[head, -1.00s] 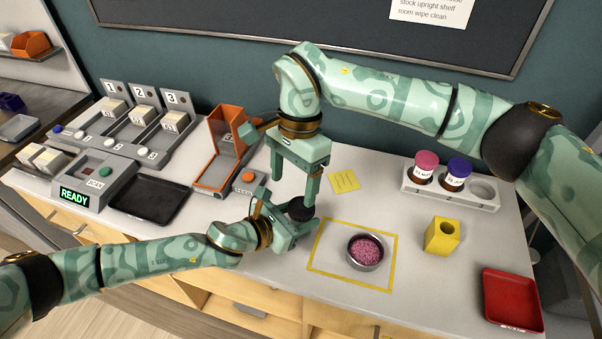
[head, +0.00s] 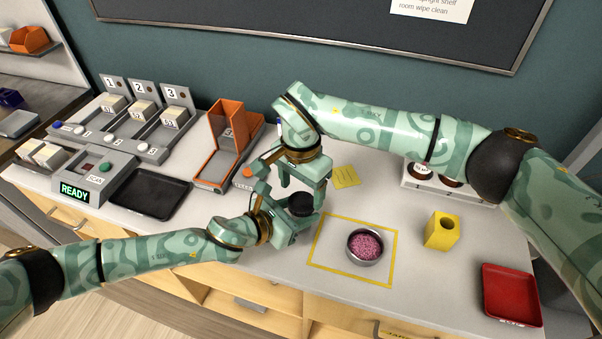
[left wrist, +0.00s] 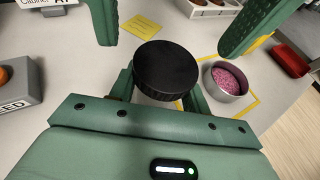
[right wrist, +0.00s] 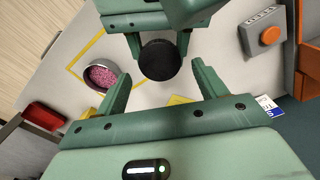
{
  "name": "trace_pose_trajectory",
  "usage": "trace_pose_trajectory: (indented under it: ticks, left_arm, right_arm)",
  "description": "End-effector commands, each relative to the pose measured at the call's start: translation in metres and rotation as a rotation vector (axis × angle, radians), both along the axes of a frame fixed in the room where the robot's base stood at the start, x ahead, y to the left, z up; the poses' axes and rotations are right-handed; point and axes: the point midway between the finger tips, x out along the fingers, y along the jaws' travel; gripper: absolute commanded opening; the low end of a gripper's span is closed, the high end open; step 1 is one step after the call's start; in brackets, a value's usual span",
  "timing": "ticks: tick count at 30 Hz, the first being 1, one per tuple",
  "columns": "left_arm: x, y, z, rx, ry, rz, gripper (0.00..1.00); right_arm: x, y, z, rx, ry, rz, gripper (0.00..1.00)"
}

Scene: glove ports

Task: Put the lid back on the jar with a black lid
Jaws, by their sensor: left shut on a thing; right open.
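The black lid (head: 301,203) is a ridged dark disc, lying nearly level at my left gripper's fingers. It shows from above in the left wrist view (left wrist: 166,66) and in the right wrist view (right wrist: 160,60). My left gripper (head: 296,213) is shut, its fingers passing below the lid's rim. My right gripper (right wrist: 160,72) is open, pointing down over the lid, with one finger on each side and visible gaps between fingers and lid.
A metal dish of pink grains (head: 364,246) stands in a yellow outline to the right. Beyond are a yellow block (head: 442,232), a red tray (head: 511,294) and a rack (head: 416,186) partly covered by my right arm. An orange-framed stand (head: 226,140) is close on the left.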

Motion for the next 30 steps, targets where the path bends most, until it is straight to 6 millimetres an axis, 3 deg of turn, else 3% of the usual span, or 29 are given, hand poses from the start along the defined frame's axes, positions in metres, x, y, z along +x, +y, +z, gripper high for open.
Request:
trace_pose_trajectory:
  ticks: [6,17,22,26,30]
  left_arm:
    - [0.0,0.0,0.0,-0.001,-0.001,0.0,0.0]
    - [0.0,0.0,0.0,-0.001,-0.001,0.0,0.0]
    - [0.0,0.0,0.0,-0.001,-0.001,0.0,0.0]
    - [0.0,0.0,0.0,-0.001,-0.001,0.0,0.0]
    - [0.0,0.0,0.0,-0.001,0.0,-0.001,0.0]
  right_arm:
    - [0.0,0.0,-0.023,0.001,0.002,-0.001,0.71]
    - [0.0,0.0,-0.028,0.0,0.0,0.0,0.71]
    - [0.0,0.0,-0.028,0.0,0.0,0.0,0.26]
    - [0.0,0.0,-0.027,0.001,-0.001,-0.023,0.26]
    - [0.001,0.0,-0.027,0.001,-0.003,-0.205,0.26]
